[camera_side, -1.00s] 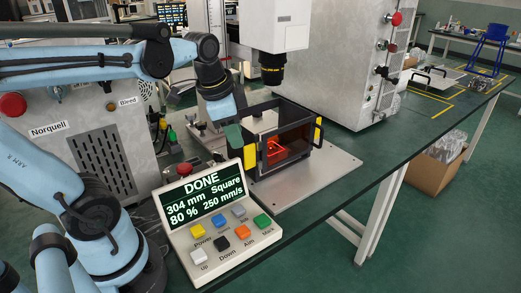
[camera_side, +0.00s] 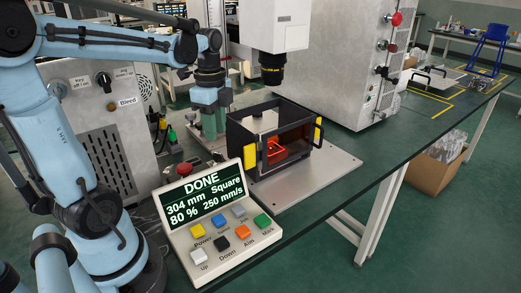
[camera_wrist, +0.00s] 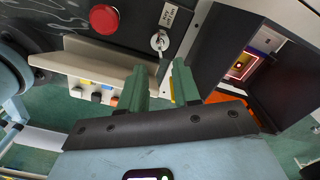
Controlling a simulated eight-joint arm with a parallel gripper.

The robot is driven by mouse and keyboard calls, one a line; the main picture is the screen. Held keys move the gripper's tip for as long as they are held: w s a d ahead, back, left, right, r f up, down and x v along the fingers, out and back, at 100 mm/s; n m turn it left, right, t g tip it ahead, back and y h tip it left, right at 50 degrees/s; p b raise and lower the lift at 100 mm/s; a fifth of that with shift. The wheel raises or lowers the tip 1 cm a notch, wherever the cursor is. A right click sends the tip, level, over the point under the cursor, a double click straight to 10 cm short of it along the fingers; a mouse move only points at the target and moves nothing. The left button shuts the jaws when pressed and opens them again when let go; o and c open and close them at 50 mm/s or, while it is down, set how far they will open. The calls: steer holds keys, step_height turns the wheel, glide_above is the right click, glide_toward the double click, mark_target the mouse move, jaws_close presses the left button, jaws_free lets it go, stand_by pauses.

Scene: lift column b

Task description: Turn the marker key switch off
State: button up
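A silver key switch (camera_wrist: 159,41), with a key in it, shows at the top middle of the wrist view. A small white label (camera_wrist: 168,15) is beside it; its text is too small to read surely. My gripper (camera_wrist: 160,84) has two green fingers standing apart, with the key in line with the gap between them. The fingers do not visibly touch the key. In the side view my gripper (camera_side: 208,123) points down behind the display panel, left of the dark enclosure. The key switch is not clearly visible there.
A red button (camera_wrist: 104,18) is left of the key switch; it also shows in the side view (camera_side: 184,170). The control panel (camera_side: 217,219) reads DONE and stands in front. The dark enclosure (camera_side: 240,138) is close on the right. A grey cabinet (camera_side: 75,125) stands left.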

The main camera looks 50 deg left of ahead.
mark_target(218, 159)
steer(key=shift+f, duration=3.3)
jaws_close()
